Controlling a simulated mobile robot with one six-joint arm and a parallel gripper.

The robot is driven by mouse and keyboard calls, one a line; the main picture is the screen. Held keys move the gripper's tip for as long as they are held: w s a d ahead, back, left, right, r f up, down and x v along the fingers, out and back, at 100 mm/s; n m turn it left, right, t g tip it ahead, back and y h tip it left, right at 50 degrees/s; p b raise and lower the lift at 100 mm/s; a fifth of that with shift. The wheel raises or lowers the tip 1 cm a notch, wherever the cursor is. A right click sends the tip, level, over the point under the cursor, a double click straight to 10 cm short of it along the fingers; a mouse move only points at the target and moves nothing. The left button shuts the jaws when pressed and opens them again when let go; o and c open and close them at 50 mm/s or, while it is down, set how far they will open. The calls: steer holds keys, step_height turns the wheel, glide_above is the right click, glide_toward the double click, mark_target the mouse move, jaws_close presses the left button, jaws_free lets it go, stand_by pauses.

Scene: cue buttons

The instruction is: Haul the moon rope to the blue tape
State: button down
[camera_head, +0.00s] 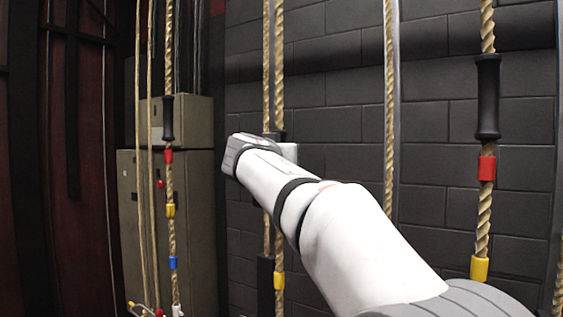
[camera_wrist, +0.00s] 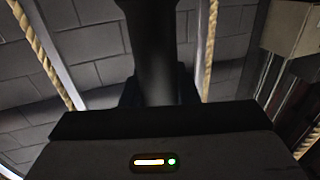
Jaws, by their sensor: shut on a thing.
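My gripper (camera_head: 280,137) is at the middle rope (camera_head: 279,60), largely behind my white arm. In the wrist view my gripper (camera_wrist: 157,92) is shut on a black cylindrical grip (camera_wrist: 156,45), which stands between the dark fingers. A yellow tape (camera_head: 279,281) shows on the middle rope below my arm; any other tape on it is hidden or out of view. A blue tape (camera_head: 173,262) shows on the left rope (camera_head: 169,60), below its red and yellow tapes. No moon mark is readable, so I cannot tell which rope bears it.
The left rope has a black grip (camera_head: 167,118). The right rope (camera_head: 486,215) has a black grip (camera_head: 488,97), red tape (camera_head: 487,168) and yellow tape (camera_head: 480,268). A grey cabinet (camera_head: 190,210) stands at left before a dark block wall (camera_head: 330,75). Plain ropes hang between.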

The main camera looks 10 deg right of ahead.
steer(key=shift+f+b, duration=2.75)
steer(key=shift+f, duration=0.05)
steer(key=c, duration=1.1)
jaws_free()
steer(key=b+v, duration=0.1)
steer(key=v, duration=0.6)
steer(key=shift+s+a, duration=0.15)
steer(key=shift+s, duration=0.2)
